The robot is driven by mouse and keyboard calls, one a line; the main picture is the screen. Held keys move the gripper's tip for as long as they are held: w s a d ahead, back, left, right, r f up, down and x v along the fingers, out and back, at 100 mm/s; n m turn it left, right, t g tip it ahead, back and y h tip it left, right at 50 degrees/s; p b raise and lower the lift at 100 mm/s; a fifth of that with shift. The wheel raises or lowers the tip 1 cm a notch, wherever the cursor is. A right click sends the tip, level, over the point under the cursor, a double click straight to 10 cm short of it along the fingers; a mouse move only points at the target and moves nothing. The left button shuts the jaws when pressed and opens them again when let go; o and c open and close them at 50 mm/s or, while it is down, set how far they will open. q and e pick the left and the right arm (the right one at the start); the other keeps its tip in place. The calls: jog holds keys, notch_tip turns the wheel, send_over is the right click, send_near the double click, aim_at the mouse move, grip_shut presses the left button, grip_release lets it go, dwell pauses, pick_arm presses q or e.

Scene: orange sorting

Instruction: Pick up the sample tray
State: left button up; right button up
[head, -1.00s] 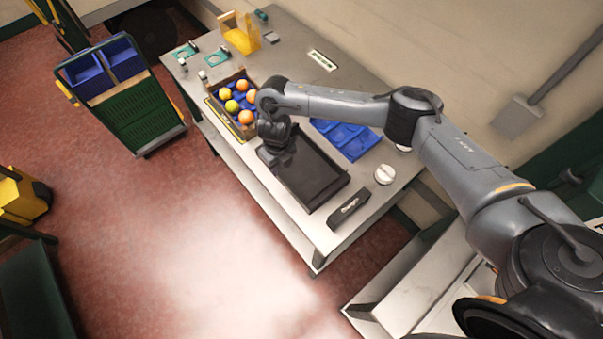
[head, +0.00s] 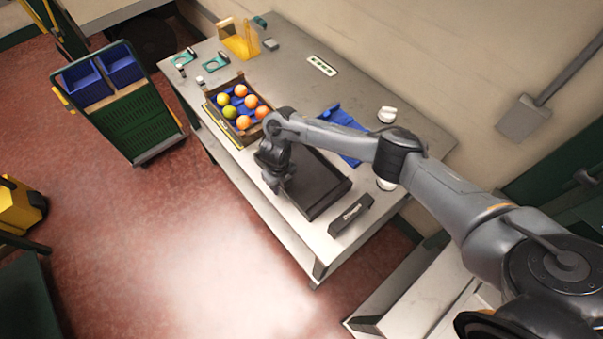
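A dark rectangular tray (head: 325,187) lies flat on the grey table. It is the likeliest sample tray, but no label shows on it. My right gripper (head: 277,188) points down at the tray's left end, close to its near corner. The arm hides that end, and I cannot tell whether the fingers touch the tray. The fingers are small and dark, so their opening is unclear. A blue tray (head: 352,151) lies behind the dark one, partly covered by my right arm. My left gripper is out of view.
A crate (head: 210,107) with several oranges and yellow-green fruits stands left of the gripper. A black labelled block (head: 351,214) lies by the table's near right edge. White round items (head: 387,114) sit at the right.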

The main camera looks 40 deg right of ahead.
jog(key=shift+f, duration=0.15)
grip_shut()
dwell(0.5)
